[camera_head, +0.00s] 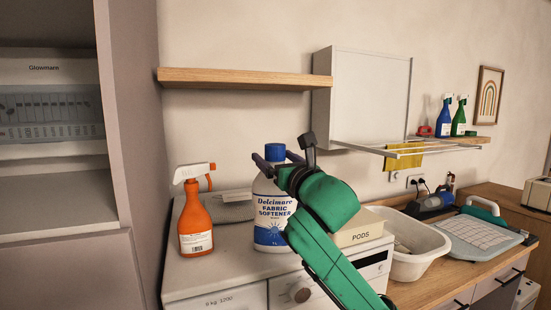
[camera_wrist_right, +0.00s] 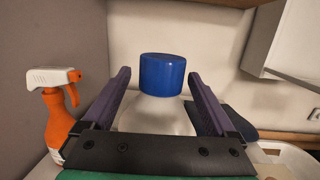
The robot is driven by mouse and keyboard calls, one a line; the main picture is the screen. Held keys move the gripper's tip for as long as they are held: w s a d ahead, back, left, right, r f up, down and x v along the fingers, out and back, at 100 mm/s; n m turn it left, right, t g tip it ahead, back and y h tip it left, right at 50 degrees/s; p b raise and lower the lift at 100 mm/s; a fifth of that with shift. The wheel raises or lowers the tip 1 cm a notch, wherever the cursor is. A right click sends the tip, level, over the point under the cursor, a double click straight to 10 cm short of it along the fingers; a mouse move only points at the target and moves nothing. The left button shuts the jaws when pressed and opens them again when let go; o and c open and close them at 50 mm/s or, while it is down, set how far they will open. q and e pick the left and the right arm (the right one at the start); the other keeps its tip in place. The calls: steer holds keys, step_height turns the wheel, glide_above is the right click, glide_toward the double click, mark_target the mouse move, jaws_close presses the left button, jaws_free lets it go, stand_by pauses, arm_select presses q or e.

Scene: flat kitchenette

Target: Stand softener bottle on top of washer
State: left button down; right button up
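The softener bottle (camera_head: 272,215), white with a blue cap and a "Dolcimare Fabric Softener" label, stands upright on the washer top (camera_head: 215,263), near its front edge. My right gripper (camera_head: 287,155) is at the bottle's upper part, its dark fingers on either side below the cap; the green wrist hides part of the bottle's right side. In the right wrist view the bottle (camera_wrist_right: 160,115) sits between the open fingers (camera_wrist_right: 160,85), with narrow gaps on both sides. My left gripper is out of view.
An orange spray bottle (camera_head: 195,220) stands left of the softener. A pods box (camera_head: 358,230) is to its right, then a white basin (camera_head: 415,240). A wooden shelf (camera_head: 245,79) and a wall drying rack (camera_head: 400,150) are above. A tall cabinet (camera_head: 135,150) closes the left side.

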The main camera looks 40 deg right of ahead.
steer(key=shift+r, duration=0.1)
steer(key=shift+s+f, duration=0.15)
steer(key=shift+f, duration=0.05)
steer(key=b+v, duration=0.9)
steer(key=v, duration=0.2)
steer(key=shift+s+r, duration=0.15)
steer(key=shift+s, duration=0.15)
steer(key=shift+a, duration=0.1)
